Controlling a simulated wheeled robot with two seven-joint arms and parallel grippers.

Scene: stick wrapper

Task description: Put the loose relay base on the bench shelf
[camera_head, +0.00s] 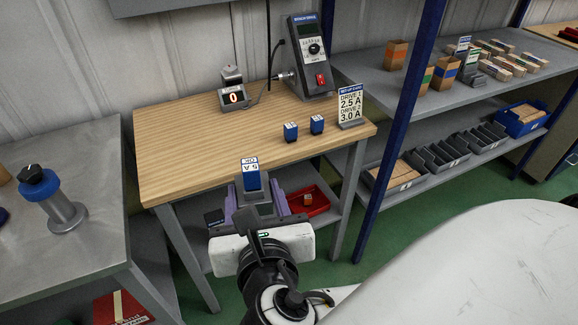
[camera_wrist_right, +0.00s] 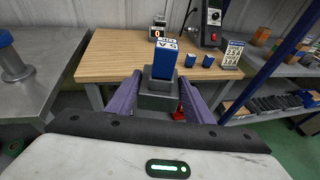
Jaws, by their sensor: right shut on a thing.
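My right gripper (camera_head: 256,197) is shut on a grey relay base (camera_wrist_right: 158,88), its purple fingers on either side. A blue block with a white label on top (camera_head: 251,177) stands upright in the base; the label reads something like "5 A" upside down. The base is held in front of the wooden bench (camera_head: 160,180), near its front edge in the head view. The bench shelf (camera_head: 325,226) is the lower grey board under the bench top, partly hidden by my gripper and the held base. My left gripper is out of view.
A red tray (camera_head: 317,208) with a small item sits on the bench shelf. On the bench top are two blue blocks (camera_head: 290,132), a set-up card (camera_head: 350,104), a small display unit (camera_head: 233,97) and a grey tester (camera_head: 312,60). A blue post (camera_head: 385,150) stands at the right.

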